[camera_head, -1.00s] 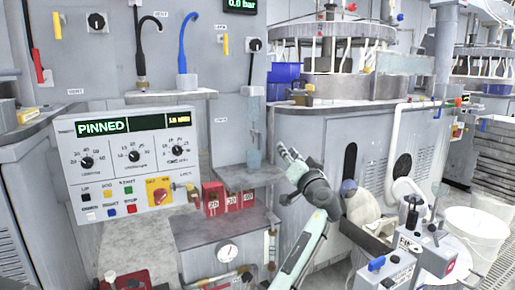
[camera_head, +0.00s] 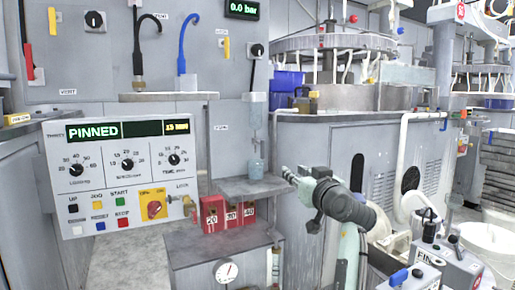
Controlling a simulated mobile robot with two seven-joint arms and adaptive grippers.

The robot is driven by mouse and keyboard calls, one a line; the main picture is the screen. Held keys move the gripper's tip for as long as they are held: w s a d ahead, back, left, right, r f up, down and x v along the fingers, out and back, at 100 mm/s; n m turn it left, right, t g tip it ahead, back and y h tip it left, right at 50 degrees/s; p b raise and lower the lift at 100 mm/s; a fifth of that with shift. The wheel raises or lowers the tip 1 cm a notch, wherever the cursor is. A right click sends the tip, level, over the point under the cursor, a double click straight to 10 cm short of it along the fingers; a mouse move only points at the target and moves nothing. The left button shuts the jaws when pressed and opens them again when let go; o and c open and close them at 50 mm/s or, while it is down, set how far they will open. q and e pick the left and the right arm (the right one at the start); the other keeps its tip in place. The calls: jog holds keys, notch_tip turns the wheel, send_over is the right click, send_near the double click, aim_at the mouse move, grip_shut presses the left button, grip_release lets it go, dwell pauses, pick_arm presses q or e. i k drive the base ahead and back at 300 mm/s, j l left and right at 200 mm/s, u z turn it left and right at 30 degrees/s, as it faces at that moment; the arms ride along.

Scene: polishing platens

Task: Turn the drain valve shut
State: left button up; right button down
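Nothing visible is held.
A control panel (camera_head: 95,182) reading PINNED stands at the left. Red numbered blocks (camera_head: 213,213) sit under the shelf. Boxes with levers (camera_head: 428,247) and a white bucket (camera_head: 489,245) are at lower right.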

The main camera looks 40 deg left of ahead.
aim_at(262, 143)
jog(key=i+j, duration=0.15)
jog(key=j, duration=0.2)
jog(key=i+j, duration=0.15)
jog(key=j, duration=0.2)
jog(key=i+j, duration=0.15)
jog(key=j, duration=0.2)
